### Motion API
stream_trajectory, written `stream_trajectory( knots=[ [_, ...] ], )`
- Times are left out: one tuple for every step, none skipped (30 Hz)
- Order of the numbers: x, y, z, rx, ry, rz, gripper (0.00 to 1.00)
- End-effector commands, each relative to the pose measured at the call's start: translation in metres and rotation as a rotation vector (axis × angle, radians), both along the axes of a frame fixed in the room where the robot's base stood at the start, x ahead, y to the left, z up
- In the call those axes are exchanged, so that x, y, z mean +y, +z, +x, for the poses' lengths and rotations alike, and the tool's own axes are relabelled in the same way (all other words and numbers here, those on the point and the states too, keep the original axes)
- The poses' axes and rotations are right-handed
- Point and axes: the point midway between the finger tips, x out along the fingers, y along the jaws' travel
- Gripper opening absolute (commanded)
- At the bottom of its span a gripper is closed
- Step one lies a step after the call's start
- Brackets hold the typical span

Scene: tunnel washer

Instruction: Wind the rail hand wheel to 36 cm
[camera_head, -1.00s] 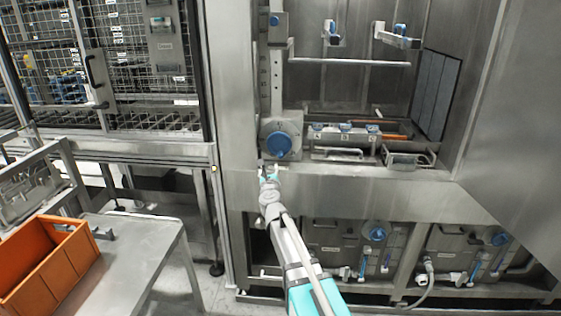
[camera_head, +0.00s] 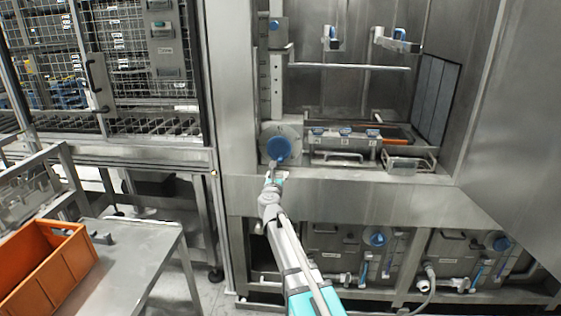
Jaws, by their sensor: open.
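The blue rail hand wheel (camera_head: 278,149) sits on a grey round-edged plate at the lower left of the open washer bay. An upright rail with a row of holes (camera_head: 277,80) rises above it. My gripper (camera_head: 273,168) is at the lower edge of the wheel, its tip overlapping the wheel's lower rim in the picture. It is open; I cannot tell whether it touches the wheel. The fingers are small and partly merge with the wheel. No scale reading can be made out.
A horizontal bar (camera_head: 350,67) crosses the bay. A manifold with blue caps (camera_head: 345,138) lies right of the wheel. An orange crate (camera_head: 45,262) stands on a steel table (camera_head: 140,255) at the lower left. A large steel panel (camera_head: 515,150) is at the right.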

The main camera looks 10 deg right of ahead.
Motion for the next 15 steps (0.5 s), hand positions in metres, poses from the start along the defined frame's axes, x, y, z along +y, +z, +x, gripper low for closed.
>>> stream_trajectory(
  knots=[
    [-0.002,0.0,0.007,0.0,0.0,0.0,0.65],
    [-0.003,0.0,0.011,0.0,0.0,0.0,0.65],
    [-0.004,0.0,0.015,0.0,0.0,0.0,0.65],
    [-0.006,0.0,0.019,0.0,0.0,0.0,0.65],
    [-0.007,0.0,0.023,0.0,0.0,-0.001,0.65],
    [-0.008,0.0,0.029,0.0,0.0,-0.001,0.65],
    [-0.01,0.0,0.033,0.0,0.0,-0.001,0.65],
    [-0.011,0.0,0.038,0.0,0.0,-0.001,0.65],
    [-0.013,0.0,0.043,0.0,0.0,-0.001,0.65],
    [-0.014,0.0,0.048,0.0,0.0,-0.001,0.65],
    [-0.016,0.0,0.052,0.0,0.0,-0.001,0.65],
    [-0.018,0.0,0.058,0.0,0.0,-0.001,0.65],
    [-0.019,0.0,0.063,0.0,0.001,-0.001,0.65],
    [-0.021,0.0,0.067,0.0,0.001,-0.001,0.65],
    [-0.023,0.0,0.073,0.0,0.001,-0.001,0.65]
  ],
)
